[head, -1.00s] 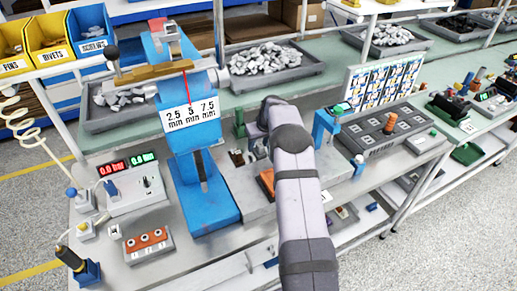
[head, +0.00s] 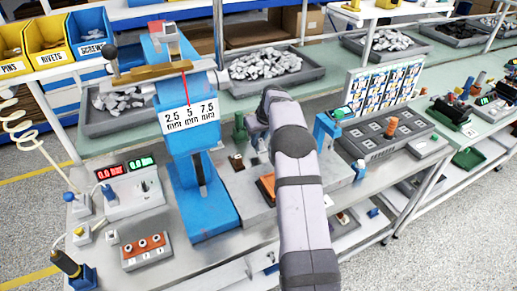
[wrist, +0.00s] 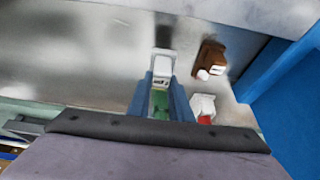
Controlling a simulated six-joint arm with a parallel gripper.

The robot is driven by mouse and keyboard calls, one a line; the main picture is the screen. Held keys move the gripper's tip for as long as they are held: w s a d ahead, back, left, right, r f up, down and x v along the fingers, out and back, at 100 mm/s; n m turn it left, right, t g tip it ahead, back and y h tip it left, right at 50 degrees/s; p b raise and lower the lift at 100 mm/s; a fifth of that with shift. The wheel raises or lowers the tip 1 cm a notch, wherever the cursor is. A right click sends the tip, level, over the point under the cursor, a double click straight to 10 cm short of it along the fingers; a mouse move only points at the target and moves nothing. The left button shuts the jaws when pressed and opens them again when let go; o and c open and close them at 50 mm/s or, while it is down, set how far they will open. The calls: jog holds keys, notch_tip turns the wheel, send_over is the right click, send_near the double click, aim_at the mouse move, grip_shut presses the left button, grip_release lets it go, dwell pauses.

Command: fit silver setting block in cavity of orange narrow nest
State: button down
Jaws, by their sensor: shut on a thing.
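In the wrist view my gripper (wrist: 161,84) has its two blue fingers closed on a small silver-white block, which I take to be the silver setting block (wrist: 162,64). The block sticks out past the fingertips over a grey metal surface. A green thing shows between the fingers, lower down. In the head view the orange nest (head: 266,187) lies on the grey plate, partly hidden by my arm. The block and fingertips are mostly hidden there behind my wrist. The nest's cavity cannot be made out. The nest is not seen in the wrist view.
A brown block with a pale end (wrist: 210,60) and a white and red piece (wrist: 203,108) stand close beside the fingers. A blue press (head: 195,165) rises left of the plate. A green fixture (head: 240,132) and a blue post (head: 326,130) stand near my arm.

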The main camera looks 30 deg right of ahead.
aim_at(260, 140)
notch_tip(260, 140, up, 5)
jog(key=shift+r+b, duration=0.15)
jog(key=shift+b, duration=0.25)
jog(key=shift+r, duration=0.2)
jog(key=shift+s+r, duration=0.1)
jog(key=shift+s+r+p, duration=0.45)
jog(key=shift+p, duration=0.2)
jog(key=s+a+r+p, duration=0.2)
jog(key=s+p, duration=0.2)
jog(key=s, duration=0.6)
jog(key=s+a+r+p, duration=0.2)
jog(key=s+p, duration=0.3)
jog(key=s, duration=0.5)
jog(key=shift+s+r, duration=0.25)
jog(key=shift+r, duration=0.05)
jog(key=shift+f, duration=0.1)
notch_tip(260, 140, down, 6)
jog(key=b, duration=0.6)
jog(key=shift+r, duration=0.2)
